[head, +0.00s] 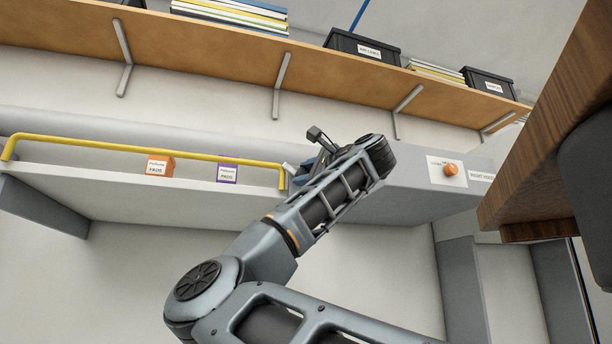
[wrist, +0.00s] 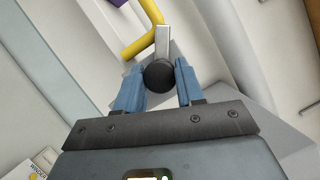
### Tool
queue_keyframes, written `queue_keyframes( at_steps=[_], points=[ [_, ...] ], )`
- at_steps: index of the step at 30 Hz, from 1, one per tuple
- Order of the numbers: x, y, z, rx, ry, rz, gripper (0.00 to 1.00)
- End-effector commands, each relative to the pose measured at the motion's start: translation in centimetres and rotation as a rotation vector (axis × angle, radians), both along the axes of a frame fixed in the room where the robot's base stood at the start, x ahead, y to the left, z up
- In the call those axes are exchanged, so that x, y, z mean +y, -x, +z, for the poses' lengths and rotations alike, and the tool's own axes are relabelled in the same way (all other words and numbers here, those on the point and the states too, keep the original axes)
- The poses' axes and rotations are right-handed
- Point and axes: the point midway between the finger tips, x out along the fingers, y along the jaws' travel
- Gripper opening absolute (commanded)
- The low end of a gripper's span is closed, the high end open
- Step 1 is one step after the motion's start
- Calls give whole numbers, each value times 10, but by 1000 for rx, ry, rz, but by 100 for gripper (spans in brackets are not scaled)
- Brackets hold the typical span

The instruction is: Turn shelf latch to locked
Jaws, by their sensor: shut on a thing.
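The shelf latch shows in the wrist view as a black round knob (wrist: 159,77) with a flat silver lever (wrist: 162,42) beyond it, close to the end of the yellow rail (wrist: 144,40). My gripper (wrist: 160,84) has its two blue fingers on either side of the knob and is shut on it. In the head view my gripper (head: 300,172) is at the right end of the yellow rail (head: 150,146) on the lower shelf (head: 110,186). My wrist hides most of the latch there.
An orange box (head: 158,165) and a purple-and-white box (head: 228,172) stand behind the rail. A panel with an orange knob (head: 450,169) is to the right. A wooden shelf (head: 200,50) with black bins runs above. A dark wooden piece (head: 560,110) juts in at right.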

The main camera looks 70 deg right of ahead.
Motion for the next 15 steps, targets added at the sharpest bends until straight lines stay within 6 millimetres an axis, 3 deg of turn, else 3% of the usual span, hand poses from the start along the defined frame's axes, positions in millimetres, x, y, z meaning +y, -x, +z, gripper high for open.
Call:
queue_keyframes(
  at_steps=[15],
  points=[
    [0,0,1,340,286,1,7]
  ],
)
